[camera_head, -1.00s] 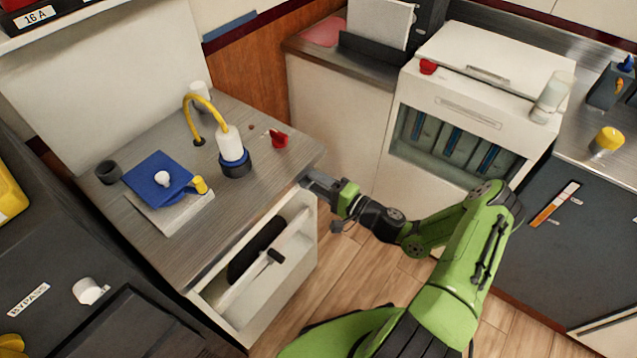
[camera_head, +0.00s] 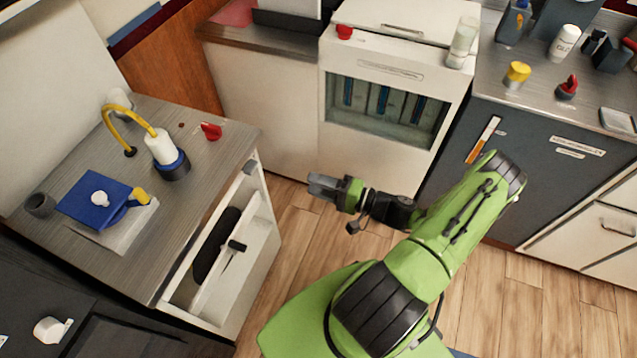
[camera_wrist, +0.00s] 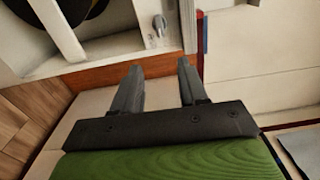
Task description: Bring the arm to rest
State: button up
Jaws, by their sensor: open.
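My gripper (camera_head: 322,186) hangs in free air over the wood floor, right of the open drawer (camera_head: 222,255) of the left cabinet and in front of the white cabinets. In the wrist view my gripper (camera_wrist: 160,82) shows two dark fingers apart with nothing between them. My green arm reaches to it from the lower right, bent at the elbow.
A counter (camera_head: 200,190) at left bears a blue device (camera_head: 90,195), a white cylinder with a yellow hose (camera_head: 163,150) and a red knob (camera_head: 211,131). A white machine (camera_head: 400,65) stands behind. A right counter (camera_head: 490,75) holds a yellow-capped jar (camera_head: 517,73). The floor (camera_head: 300,215) is clear.

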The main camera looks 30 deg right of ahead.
dwell(0.4)
jog(key=s+a+r+n+g+h+p, duration=0.25)
jog(key=a+r+n+g, duration=0.2)
jog(key=r+g, duration=0.3)
jog(key=s+a+r+n+g+h+p, duration=0.2)
jog(key=a+r+n+g+h, duration=0.15)
jog(key=r+n+g, duration=0.35)
jog(key=s+a+r+t+h+p, duration=0.1)
jog(key=s+r+t+h+p, duration=0.1)
jog(key=s+r, duration=0.3)
jog(key=s+a+r+t+h+p, duration=0.1)
jog(key=s+r, duration=0.5)
jog(key=r, duration=0.8)
jog(key=shift+a+r+t+h+p, duration=0.25)
jog(key=shift+t+h+p, duration=0.15)
jog(key=shift+t+h, duration=0.65)
